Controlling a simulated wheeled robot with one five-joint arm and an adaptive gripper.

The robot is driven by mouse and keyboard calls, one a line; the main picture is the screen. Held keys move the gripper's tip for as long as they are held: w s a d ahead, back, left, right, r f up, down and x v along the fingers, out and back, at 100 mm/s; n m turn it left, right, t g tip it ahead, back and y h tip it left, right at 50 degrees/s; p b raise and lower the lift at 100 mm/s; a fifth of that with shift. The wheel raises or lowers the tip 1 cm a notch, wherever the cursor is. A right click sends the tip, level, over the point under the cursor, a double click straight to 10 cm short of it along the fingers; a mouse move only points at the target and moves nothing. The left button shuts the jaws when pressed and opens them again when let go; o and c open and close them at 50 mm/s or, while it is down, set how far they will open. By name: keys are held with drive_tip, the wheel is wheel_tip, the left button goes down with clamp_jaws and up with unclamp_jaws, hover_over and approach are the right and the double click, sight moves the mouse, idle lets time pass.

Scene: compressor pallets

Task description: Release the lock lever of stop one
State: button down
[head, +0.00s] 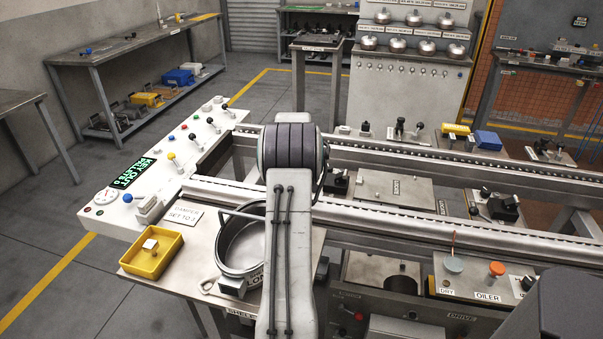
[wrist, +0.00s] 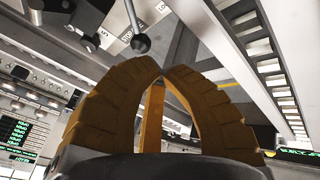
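My gripper (wrist: 161,71) has two ribbed orange-brown fingers whose tips meet, with nothing seen held at the tips. The ball is just beyond and left of the tips in the picture, apart from them. In the head view my arm hides the gripper. A small dark block (head: 338,183) shows just right of the arm there.
Two long conveyor rails (head: 430,212) run to the right past my arm. A control panel (head: 150,175) with several small levers is at left. A yellow tray (head: 152,252) and a round metal pot (head: 243,243) stand in front. More dark fixtures (head: 500,207) sit along the rails.

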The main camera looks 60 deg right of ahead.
drive_tip(key=p+x, duration=0.1)
drive_tip(key=x, duration=0.5)
drive_tip(key=shift+w+f, duration=0.15)
drive_tip(key=shift+f, duration=0.15)
drive_tip(key=shift+w+d+f+b, duration=0.1)
drive_tip(key=shift+d+b, duration=0.05)
drive_tip(key=shift+b, duration=0.4)
drive_tip(key=shift+d+b, duration=0.2)
drive_tip(key=shift+b, duration=0.15)
